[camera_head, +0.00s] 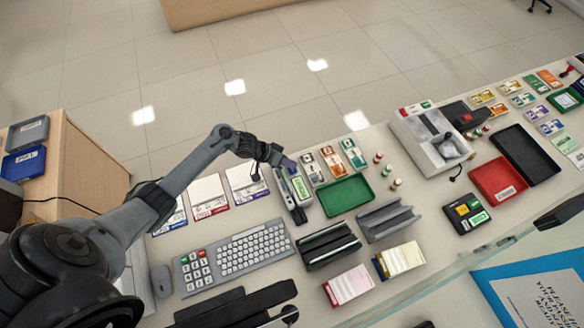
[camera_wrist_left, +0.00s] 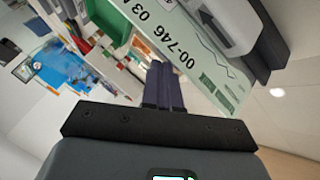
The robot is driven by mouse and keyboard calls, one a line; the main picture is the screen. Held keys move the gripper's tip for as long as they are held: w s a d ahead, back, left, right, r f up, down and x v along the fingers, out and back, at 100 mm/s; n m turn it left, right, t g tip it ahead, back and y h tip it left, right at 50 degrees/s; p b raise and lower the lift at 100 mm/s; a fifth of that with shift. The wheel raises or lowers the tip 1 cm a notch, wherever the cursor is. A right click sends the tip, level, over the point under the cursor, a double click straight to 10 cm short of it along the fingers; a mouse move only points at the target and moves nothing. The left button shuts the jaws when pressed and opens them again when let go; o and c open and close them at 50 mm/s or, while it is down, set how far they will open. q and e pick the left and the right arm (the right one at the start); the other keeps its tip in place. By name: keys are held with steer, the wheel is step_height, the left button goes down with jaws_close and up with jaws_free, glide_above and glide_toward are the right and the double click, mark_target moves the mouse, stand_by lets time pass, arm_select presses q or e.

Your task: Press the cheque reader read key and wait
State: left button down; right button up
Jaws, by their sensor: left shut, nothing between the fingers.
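The cheque reader (camera_head: 298,205) is a narrow grey and dark unit on the counter, to the left of the green tray. A pale green cheque with printed numbers (camera_wrist_left: 190,50) stands along it and fills the upper middle of the left wrist view. The reader's grey and black housing (camera_wrist_left: 232,28) shows at the upper right there. My left gripper (camera_head: 287,162) is at the far end of the reader, with its fingers shut and empty. The shut fingertips (camera_wrist_left: 162,72) show beside the cheque in the left wrist view. I cannot make out the read key or any contact with it.
A green tray (camera_head: 346,196) lies right of the reader. A keyboard (camera_head: 255,249) and number pad (camera_head: 196,270) lie nearer me. Dark slip racks (camera_head: 328,245) stand in front. A grey machine (camera_head: 428,138) and red tray (camera_head: 497,181) are farther right. A glass edge crosses the right.

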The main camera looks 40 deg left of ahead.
arm_select(q)
steer(key=shift+f, duration=0.45)
stand_by(0.3)
stand_by(0.3)
steer(key=shift+r+p, duration=0.8)
steer(key=shift+r, duration=0.1)
steer(key=shift+r, duration=0.1)
step_height(320, 180, up, 5)
steer(key=p, duration=0.5)
stand_by(0.4)
